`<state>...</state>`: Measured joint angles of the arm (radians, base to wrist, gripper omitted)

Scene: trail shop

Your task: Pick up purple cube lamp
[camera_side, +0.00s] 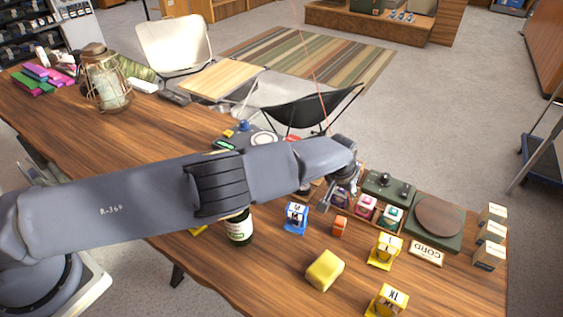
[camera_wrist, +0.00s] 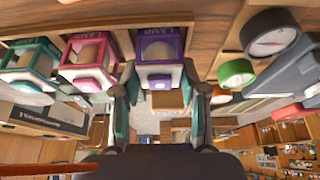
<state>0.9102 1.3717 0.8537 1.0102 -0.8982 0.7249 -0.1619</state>
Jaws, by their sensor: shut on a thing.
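The purple cube lamp (camera_wrist: 158,42) is a small open-framed cube with a pale globe inside. It is at the top middle of the wrist view and still among the other lamps on a wooden display. My gripper (camera_wrist: 160,76) has one finger on each side of its lower part and is shut on it. In the side view the purple lamp (camera_side: 341,196) is partly hidden by my gripper (camera_side: 327,197). I cannot tell whether the lamp is clear of its support.
A pink lamp (camera_side: 365,206) and a teal lamp (camera_side: 390,216) stand in the same row. Nearby are a blue box (camera_side: 296,217), an orange block (camera_side: 340,226), a dark bottle (camera_side: 239,229) and a green board with a round brown plate (camera_side: 438,217). A green-rimmed gauge (camera_wrist: 236,73) is close to one finger.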

